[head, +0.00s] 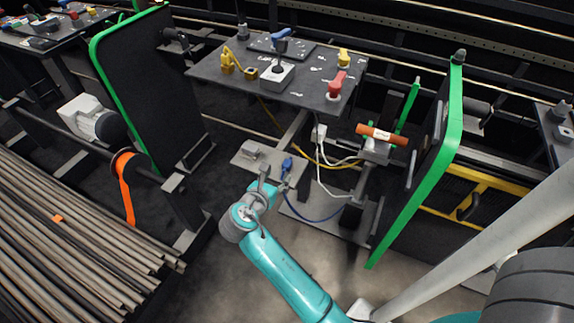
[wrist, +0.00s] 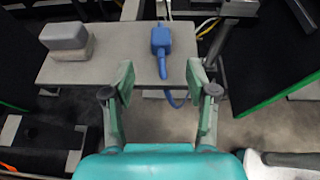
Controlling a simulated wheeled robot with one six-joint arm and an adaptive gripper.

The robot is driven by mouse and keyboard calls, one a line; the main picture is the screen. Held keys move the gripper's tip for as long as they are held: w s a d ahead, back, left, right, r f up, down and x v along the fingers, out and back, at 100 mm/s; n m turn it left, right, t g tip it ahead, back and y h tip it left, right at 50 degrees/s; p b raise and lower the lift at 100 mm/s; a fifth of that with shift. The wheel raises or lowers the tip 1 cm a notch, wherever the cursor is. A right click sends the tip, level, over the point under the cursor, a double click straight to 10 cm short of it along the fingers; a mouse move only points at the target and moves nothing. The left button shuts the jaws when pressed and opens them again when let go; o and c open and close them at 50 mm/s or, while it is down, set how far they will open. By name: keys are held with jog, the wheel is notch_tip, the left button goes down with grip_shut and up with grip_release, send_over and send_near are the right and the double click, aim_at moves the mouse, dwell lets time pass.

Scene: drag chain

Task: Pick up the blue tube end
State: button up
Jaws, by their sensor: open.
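The blue tube end (wrist: 161,40) lies on a small grey shelf (wrist: 110,70) in the wrist view, with its narrow tip pointing toward me. In the head view it is a small blue piece (head: 287,165) near the shelf's right side. My gripper (wrist: 161,78) is open. Its two fingers stand to the left and right of the narrow tip's line, with the wider blue body beyond the fingertips. Nothing is between the fingers that they touch. In the head view my gripper (head: 274,178) is just in front of the shelf; its fingertips are small there.
A grey block (wrist: 66,40) sits at the shelf's left. A blue cable (head: 312,217) hangs below the shelf. A dark table (head: 222,68) with coloured parts stands behind. Green-edged panels (head: 125,85) (head: 425,170) flank the space, and an orange cylinder (head: 382,135) is at right.

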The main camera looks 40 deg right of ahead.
aim_at(285, 167)
jog(key=shift+x, duration=3.3)
jog(key=shift+s+d+r, duration=0.1)
jog(key=shift+c, duration=0.2)
jog(key=c, duration=1)
